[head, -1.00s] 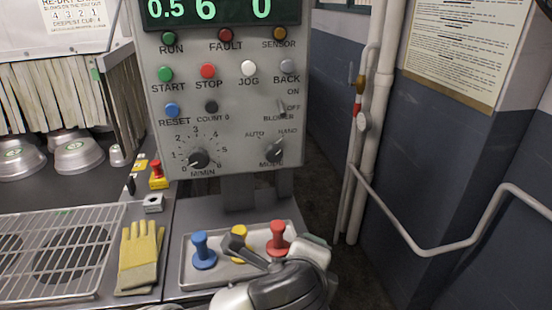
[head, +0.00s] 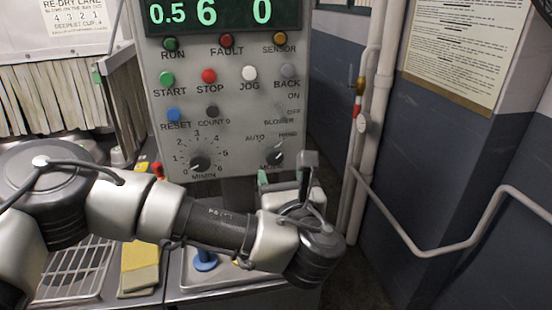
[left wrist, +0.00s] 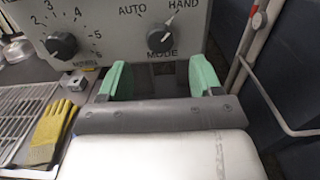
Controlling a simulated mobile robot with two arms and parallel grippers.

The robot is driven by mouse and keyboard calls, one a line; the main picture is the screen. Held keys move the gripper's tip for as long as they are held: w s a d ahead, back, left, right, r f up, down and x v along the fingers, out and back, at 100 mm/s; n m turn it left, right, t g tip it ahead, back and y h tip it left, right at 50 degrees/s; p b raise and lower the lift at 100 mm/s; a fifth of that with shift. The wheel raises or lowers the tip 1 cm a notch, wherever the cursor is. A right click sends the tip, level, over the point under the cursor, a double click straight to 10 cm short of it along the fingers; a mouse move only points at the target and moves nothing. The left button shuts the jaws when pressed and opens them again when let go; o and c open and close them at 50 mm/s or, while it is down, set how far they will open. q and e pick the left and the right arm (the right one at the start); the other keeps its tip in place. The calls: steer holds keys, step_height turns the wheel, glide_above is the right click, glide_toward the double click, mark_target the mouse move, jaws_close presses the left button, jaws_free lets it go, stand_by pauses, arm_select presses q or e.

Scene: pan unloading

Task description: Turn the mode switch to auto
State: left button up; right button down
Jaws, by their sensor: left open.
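The mode switch (head: 274,158) is a dark round knob at the lower right of the grey control panel (head: 232,80), marked AUTO on its left and HAND on its right. In the left wrist view the mode switch (left wrist: 160,39) has its white pointer line turned up and right, toward HAND. My left gripper (head: 284,176) is just below the switch in the head view. In the left wrist view its two green fingers (left wrist: 160,76) are spread wide, with nothing between them, below the knob and apart from it. My right gripper is not in view.
The M/MIN dial (head: 200,161) and several buttons share the panel. Below are a tray with a blue-handled stamp (head: 205,261), a yellow glove (head: 140,265) and a wire rack (head: 72,272). White pipes (head: 370,130) run along the wall at right.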

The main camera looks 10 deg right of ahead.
mark_target(275, 160)
arm_select(q)
steer(key=w+p, duration=0.1)
steer(key=w, duration=0.5)
steer(key=shift+w, duration=0.1)
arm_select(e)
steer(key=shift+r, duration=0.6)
arm_select(q)
steer(key=shift+c, duration=0.3)
